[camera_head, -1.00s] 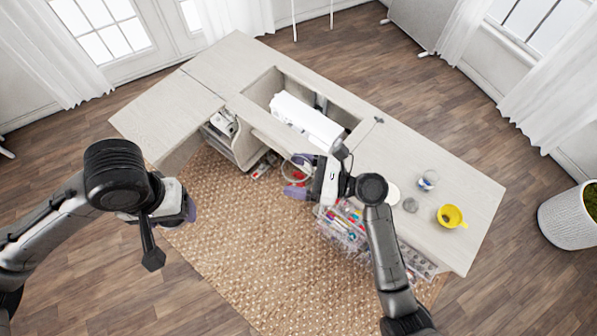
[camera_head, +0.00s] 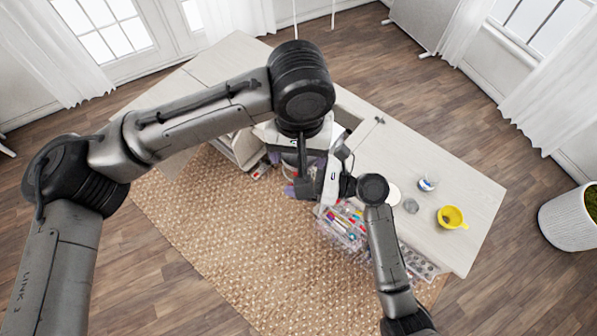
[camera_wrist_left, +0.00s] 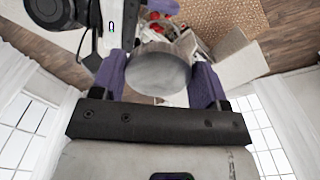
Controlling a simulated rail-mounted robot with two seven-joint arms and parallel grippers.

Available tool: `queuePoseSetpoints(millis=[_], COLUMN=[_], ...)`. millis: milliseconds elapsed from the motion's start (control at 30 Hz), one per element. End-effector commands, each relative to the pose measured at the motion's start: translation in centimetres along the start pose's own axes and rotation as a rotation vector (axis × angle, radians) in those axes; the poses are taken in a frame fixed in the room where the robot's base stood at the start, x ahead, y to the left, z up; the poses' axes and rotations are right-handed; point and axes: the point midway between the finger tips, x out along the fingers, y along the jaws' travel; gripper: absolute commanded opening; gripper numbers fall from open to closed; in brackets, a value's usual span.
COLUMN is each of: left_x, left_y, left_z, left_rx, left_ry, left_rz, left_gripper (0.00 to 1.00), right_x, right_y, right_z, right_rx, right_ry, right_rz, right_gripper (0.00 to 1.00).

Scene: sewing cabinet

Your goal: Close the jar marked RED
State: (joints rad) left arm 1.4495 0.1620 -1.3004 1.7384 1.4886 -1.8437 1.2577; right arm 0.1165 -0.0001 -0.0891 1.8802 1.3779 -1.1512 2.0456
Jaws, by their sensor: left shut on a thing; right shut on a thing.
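A round grey lid (camera_wrist_left: 158,78) sits between the two purple fingers of my left gripper (camera_wrist_left: 160,70), which is shut on it. Behind the lid, red contents (camera_wrist_left: 158,30) show in the left wrist view, partly covered. In the head view my left arm reaches to the centre and hides most of its gripper and the jar. My right gripper (camera_head: 303,180) is beside it, over the gap in front of the cabinet. It is shut on the jar, whose clear round mouth shows in the earlier head frame. Whether lid and jar touch, I cannot tell.
The cabinet top (camera_head: 465,185) carries a yellow bowl (camera_head: 451,217), a small glass jar (camera_head: 428,184), a grey round item (camera_head: 411,206) and a white disc (camera_head: 391,193). Clear boxes of supplies (camera_head: 342,225) stand below the edge. A woven rug (camera_head: 225,240) covers the floor.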

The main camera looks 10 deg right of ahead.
Motion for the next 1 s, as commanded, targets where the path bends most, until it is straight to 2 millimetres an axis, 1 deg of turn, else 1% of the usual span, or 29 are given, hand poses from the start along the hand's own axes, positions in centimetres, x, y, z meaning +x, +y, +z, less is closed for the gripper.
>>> queuePoseSetpoints(millis=[33, 100, 233, 367, 767, 1000], left_x=[0.5, 0.9, 1.1, 1.2, 1.3, 2.5], left_y=[-0.3, -0.6, -0.8, -0.5, -0.5, -0.5], left_z=[-0.7, -1.4, -2.3, -2.3, -2.3, -2.3], left_rx=[-0.027, -0.053, -0.081, -0.071, -0.069, -0.069], left_ry=[0.000, 0.000, 0.000, 0.000, 0.000, -0.001], left_rz=[-0.002, -0.001, -0.001, -0.003, -0.003, -0.003], left_gripper=[0.47, 0.47, 0.47, 0.47, 0.47, 0.47], right_x=[0.0, 0.0, 0.0, 0.0, 0.0, 0.0], right_y=[0.0, 0.0, 0.0, 0.0, 0.0, 0.0], right_z=[0.1, 0.1, 0.1, 0.1, 0.1, 0.1], right_rx=[0.000, 0.000, -0.001, -0.001, -0.001, -0.001], right_ry=[-0.001, -0.001, -0.001, -0.001, -0.001, -0.001], right_rz=[0.000, 0.000, 0.000, 0.000, 0.000, 0.000], right_gripper=[0.33, 0.33, 0.33, 0.33, 0.33, 0.33])
